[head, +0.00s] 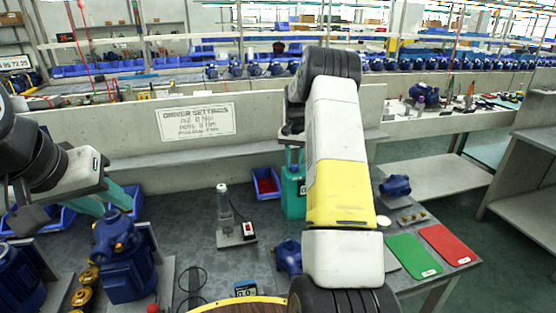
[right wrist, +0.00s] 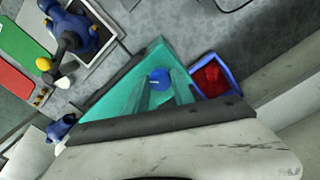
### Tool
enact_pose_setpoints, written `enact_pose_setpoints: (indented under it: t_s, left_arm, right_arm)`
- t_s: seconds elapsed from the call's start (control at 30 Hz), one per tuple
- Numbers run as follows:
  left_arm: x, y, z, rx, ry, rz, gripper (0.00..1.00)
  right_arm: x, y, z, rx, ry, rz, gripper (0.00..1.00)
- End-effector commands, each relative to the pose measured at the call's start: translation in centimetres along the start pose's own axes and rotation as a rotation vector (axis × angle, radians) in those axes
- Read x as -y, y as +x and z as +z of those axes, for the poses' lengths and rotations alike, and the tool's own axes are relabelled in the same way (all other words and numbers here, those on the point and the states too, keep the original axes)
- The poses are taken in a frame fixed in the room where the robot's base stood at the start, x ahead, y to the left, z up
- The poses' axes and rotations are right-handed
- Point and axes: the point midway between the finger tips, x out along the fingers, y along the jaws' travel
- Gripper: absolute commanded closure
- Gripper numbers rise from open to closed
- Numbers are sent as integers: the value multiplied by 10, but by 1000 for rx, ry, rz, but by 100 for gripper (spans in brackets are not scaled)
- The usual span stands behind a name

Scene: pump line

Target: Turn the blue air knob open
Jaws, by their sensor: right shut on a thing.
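The blue air knob (right wrist: 160,79) shows in the right wrist view between the teal fingers of my right gripper (right wrist: 160,92). That gripper is shut on it. In the head view my right gripper (head: 294,188) points down at the back of the bench, and the knob is hidden there behind the fingers and arm. My left gripper (head: 106,200) is at the left, above the blue pumps, with its teal fingers apart and nothing seen between them.
A blue bin with red contents (head: 266,183) is next to my right gripper. A stand with a red switch (head: 248,229) is left of it. Blue pumps (head: 122,262) fill the left. Green (head: 412,255) and red (head: 448,243) mats lie right. A low wall (head: 190,150) runs behind.

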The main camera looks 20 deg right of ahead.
Motion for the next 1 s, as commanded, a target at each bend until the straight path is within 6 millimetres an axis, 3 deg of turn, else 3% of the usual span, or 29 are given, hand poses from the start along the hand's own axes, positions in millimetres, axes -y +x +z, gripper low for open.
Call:
enact_pose_setpoints:
  t_s: [0.6,1.0]
  left_arm:
    - [0,0,0,0,0,0,64]
    - [0,0,0,0,0,0,64]
  right_arm:
    - [0,-1,-1,-2,-550,0,100]
    - [0,-1,-1,-3,-733,0,100]
